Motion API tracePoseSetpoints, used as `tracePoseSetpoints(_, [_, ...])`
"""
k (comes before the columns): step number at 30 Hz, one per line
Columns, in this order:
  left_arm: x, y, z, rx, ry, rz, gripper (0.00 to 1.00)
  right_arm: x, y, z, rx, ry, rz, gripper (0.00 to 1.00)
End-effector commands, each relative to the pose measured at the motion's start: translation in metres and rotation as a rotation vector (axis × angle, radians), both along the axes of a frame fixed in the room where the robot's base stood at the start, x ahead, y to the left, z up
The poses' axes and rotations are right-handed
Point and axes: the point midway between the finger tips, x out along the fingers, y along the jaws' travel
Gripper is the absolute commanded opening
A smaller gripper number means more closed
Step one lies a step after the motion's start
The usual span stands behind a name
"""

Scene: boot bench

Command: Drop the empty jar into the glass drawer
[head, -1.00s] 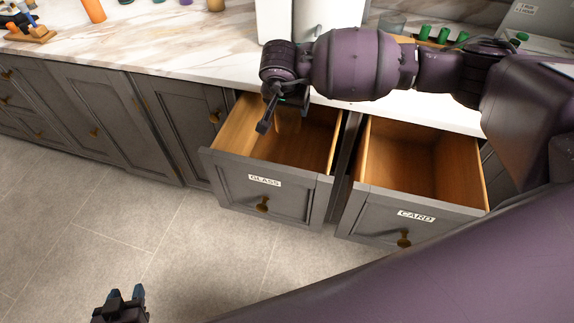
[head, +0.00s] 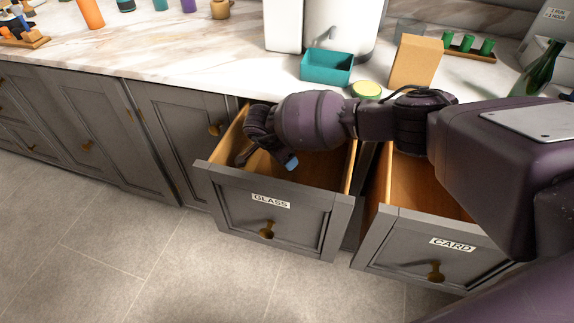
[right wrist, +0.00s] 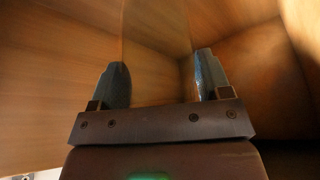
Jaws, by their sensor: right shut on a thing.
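The glass drawer (head: 235,185) is pulled open below the counter, with a GLASS label on its front. My right gripper (head: 266,161) is down inside its opening, fingers pointing into the drawer. In the right wrist view my right gripper (right wrist: 160,80) has its fingers apart, shut on the clear jar (right wrist: 157,45). The jar shows only as faint see-through edges against the drawer's wooden walls. In the head view the jar is hidden by my arm and wrist. My left gripper is not in view.
The card drawer (head: 400,225) stands open to the right, partly under my arm. On the counter behind are a teal bin (head: 327,68), a green-lidded item (head: 367,90), a cardboard-coloured box (head: 416,62) and a rack of green items (head: 470,46).

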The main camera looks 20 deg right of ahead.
Motion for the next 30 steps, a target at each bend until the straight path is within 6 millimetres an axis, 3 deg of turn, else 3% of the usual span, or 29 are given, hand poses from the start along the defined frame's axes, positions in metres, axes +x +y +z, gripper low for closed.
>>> tracePoseSetpoints(1, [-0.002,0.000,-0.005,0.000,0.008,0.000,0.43,-0.002,0.000,-0.017,0.000,0.009,-0.001,0.38])
tracePoseSetpoints(3, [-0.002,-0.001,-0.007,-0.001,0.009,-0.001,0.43,-0.002,0.000,-0.033,0.001,0.008,-0.001,0.38])
tracePoseSetpoints(9, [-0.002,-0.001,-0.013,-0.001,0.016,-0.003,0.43,-0.001,0.000,-0.063,0.001,0.004,-0.002,0.38])
tracePoseSetpoints(15, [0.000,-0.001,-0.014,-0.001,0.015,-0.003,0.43,0.003,-0.002,-0.069,0.001,0.001,-0.001,0.38])
tracePoseSetpoints(23, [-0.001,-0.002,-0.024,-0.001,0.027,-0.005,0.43,0.033,-0.023,-0.072,0.000,0.003,-0.002,0.38])
tracePoseSetpoints(30, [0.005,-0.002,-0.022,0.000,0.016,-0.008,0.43,0.033,-0.022,-0.080,0.002,0.000,0.001,0.38])
